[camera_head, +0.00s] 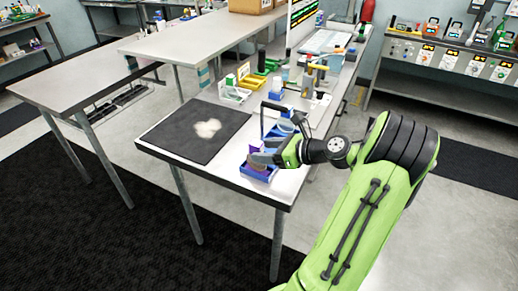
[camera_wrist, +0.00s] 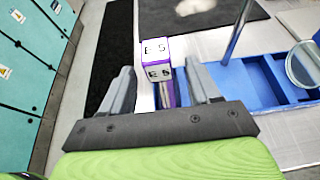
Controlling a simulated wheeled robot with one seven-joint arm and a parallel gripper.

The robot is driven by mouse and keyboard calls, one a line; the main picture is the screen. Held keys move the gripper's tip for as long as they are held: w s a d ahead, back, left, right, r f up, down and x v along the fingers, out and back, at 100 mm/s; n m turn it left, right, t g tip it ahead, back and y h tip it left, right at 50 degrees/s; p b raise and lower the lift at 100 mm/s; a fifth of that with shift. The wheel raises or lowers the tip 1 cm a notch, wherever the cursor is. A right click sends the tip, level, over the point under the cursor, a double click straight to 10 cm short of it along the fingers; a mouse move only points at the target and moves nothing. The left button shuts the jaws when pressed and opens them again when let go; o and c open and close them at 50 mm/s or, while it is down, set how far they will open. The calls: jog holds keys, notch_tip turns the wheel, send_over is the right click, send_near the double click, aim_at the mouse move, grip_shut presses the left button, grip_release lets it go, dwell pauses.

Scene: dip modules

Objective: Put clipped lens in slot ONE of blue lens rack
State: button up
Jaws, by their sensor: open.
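The blue lens rack (camera_wrist: 232,82) lies right of my gripper in the wrist view, with open compartments; it also shows near the table's corner in the head view (camera_head: 250,175). A round clear lens (camera_wrist: 304,64) stands at the right edge of the wrist view, over the rack; whether it is the clipped one I cannot tell. My gripper (camera_wrist: 162,92) is open. A white and purple block (camera_wrist: 157,54) with dark lettering shows between and beyond its fingers, not visibly gripped. In the head view my gripper (camera_head: 264,157) is over the rack's near end. No slot label is readable.
A thin grey rod (camera_wrist: 239,28) rises beside the rack. A dark mat (camera_head: 180,135) with a pale patch covers the table's left part. Several trays and bottles stand farther back. The table's front edge is close to my gripper.

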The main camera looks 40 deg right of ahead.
jog(key=p+v, duration=0.2)
jog(key=v, duration=0.8)
jog(key=w+a+r+n+g+h, duration=0.1)
jog(key=w+a+n+g, duration=0.25)
jog(key=a+n, duration=0.55)
jog(key=w+a+r+n+g, duration=0.15)
jog(key=a+n+g, duration=0.25)
jog(key=a+n, duration=0.55)
jog(key=s+a+r+n+h, duration=0.3)
jog(key=s+a+n, duration=0.8)
jog(key=s+n, duration=0.2)
jog(key=shift+a+n, duration=0.25)
jog(key=shift+n, duration=0.2)
